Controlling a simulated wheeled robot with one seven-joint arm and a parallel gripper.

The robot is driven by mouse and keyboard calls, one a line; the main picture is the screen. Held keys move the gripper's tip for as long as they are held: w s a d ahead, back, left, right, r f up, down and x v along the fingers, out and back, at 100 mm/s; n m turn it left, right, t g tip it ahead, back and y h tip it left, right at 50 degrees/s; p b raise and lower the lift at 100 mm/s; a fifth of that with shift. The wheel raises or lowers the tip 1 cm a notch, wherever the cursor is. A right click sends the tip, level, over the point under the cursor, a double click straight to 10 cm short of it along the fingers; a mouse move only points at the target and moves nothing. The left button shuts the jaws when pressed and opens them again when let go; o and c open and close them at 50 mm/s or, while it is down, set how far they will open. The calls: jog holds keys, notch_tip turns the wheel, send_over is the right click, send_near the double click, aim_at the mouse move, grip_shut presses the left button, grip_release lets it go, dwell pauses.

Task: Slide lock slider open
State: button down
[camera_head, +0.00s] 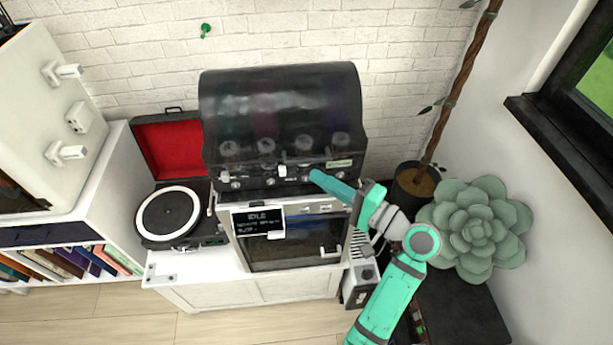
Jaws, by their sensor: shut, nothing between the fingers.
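A dark machine with a smoky translucent hood (280,100) stands on a white cabinet against the brick wall. A dark strip with several small pale fittings runs along the front under the hood. One small white piece (283,171) on this strip looks like the lock slider, but it is too small to tell its position. My gripper (315,177) reaches in from the right, just right of this piece and close to the strip. It is shut and empty. Its fingertips are small in view, and I cannot tell whether they touch the strip.
Below the hood is a machine with a display (257,220) reading IDLE and a dark glass front. A turntable (168,215) with a red-lined lid stands at left. A potted trunk (416,182) and a large succulent (475,230) stand at right, near my arm.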

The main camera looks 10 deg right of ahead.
jog(key=v, duration=0.8)
jog(key=shift+s+d, duration=0.1)
jog(key=shift+s, duration=0.1)
dwell(0.3)
